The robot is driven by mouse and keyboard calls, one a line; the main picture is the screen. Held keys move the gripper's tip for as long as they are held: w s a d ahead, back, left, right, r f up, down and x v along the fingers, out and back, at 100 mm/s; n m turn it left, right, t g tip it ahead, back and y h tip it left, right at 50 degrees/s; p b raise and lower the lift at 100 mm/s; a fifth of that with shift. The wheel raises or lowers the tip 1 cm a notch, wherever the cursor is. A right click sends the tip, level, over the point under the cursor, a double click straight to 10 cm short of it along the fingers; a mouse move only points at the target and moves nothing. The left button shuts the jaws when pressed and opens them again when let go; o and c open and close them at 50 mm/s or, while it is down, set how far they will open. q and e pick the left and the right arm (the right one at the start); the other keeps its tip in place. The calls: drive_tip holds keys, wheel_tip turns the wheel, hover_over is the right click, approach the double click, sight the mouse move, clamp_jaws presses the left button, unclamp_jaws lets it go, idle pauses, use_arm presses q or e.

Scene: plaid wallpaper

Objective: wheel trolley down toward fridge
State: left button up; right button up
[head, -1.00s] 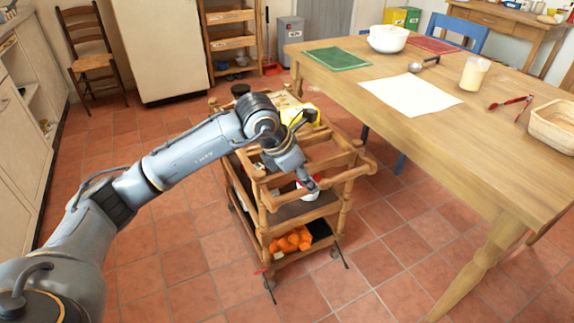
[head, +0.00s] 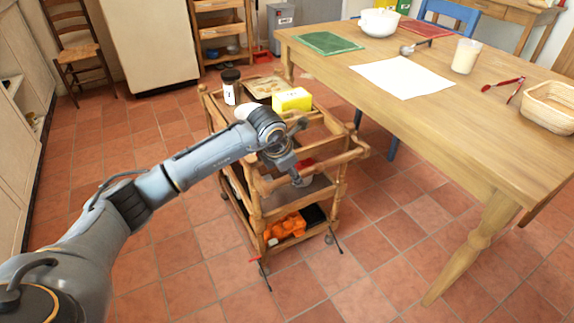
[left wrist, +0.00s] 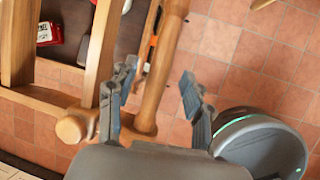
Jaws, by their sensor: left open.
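The wooden trolley (head: 262,204) stands upright on the tiled floor, left of the table. Its top carries a dark-lidded jar (head: 231,86), a tray (head: 262,88) and a yellow box (head: 292,100). Orange items (head: 286,228) lie on its bottom shelf. A tall cream unit that looks like the fridge (head: 150,42) stands at the back left. My left gripper (head: 297,180) is at the trolley's near end. My right gripper is out of view.
The long table (head: 455,128) closes off the right side. A chair (head: 75,50), a shelf rack (head: 222,35) and a grey bin (head: 281,25) stand at the back. Pale cabinets (head: 18,130) line the left wall. The tiled floor (head: 140,125) between cabinets and trolley is clear.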

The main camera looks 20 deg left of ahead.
use_arm(q)
drive_tip(key=shift+x, duration=0.75)
clamp_jaws()
drive_tip(key=shift+a, duration=0.1)
